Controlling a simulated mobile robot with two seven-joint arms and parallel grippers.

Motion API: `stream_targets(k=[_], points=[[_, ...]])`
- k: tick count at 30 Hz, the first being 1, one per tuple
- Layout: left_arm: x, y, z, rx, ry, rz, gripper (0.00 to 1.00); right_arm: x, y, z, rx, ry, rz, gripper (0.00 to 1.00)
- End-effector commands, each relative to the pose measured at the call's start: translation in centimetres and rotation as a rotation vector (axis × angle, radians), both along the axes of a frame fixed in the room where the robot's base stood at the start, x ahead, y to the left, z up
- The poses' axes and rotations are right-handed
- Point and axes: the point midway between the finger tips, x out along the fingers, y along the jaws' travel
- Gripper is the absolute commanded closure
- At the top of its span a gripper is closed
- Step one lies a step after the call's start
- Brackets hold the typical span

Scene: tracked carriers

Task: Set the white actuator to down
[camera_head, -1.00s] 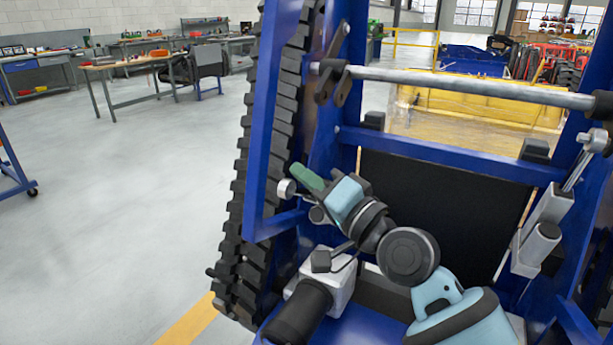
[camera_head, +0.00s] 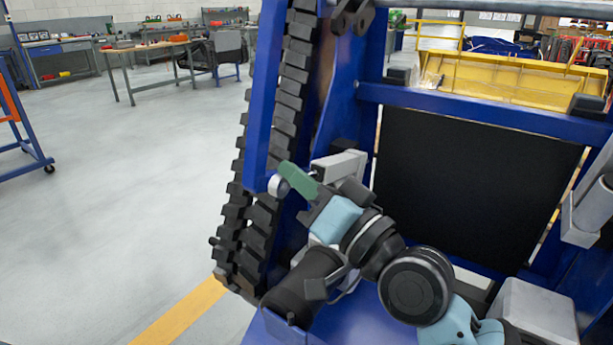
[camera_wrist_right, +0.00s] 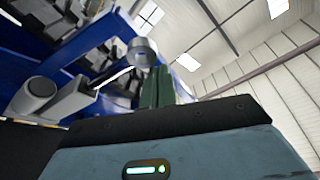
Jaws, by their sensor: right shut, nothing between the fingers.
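A pale grey-white actuator (camera_head: 340,164) is on the left side of the blue tracked carrier, partly hidden behind my right gripper. Its round rod end (camera_head: 277,185) sticks out to the left. In the wrist view its twin-tube body (camera_wrist_right: 72,98) is at the left, with a thin rod up to the round end (camera_wrist_right: 143,52). My right gripper (camera_head: 297,179) has green fingers, shut and empty, right beside the rod end in the head view. In the wrist view the fingers (camera_wrist_right: 158,88) are just below it; contact cannot be told. My left gripper is not in view.
A similar grey actuator (camera_head: 592,207) is on the carrier's right side. A blue frame bar (camera_head: 265,90) and black track (camera_head: 290,105) stand beside my right gripper. A black panel (camera_head: 470,185) is behind my arm. The floor to the left (camera_head: 130,180) is clear.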

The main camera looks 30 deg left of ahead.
Motion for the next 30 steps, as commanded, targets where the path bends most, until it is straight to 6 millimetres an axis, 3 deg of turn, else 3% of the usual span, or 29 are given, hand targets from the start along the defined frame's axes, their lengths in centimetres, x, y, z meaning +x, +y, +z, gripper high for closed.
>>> stream_targets(k=[1, 13, 30], points=[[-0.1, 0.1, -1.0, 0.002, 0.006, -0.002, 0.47, -0.2, 0.1, -1.2, -0.003, -0.011, 0.003, 1.00], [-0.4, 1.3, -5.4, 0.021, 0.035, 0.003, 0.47, -1.1, 0.1, -4.3, -0.007, -0.125, 0.003, 1.00], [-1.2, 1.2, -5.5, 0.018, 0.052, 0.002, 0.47, -1.3, 0.0, -4.6, -0.011, -0.142, 0.003, 1.00]])
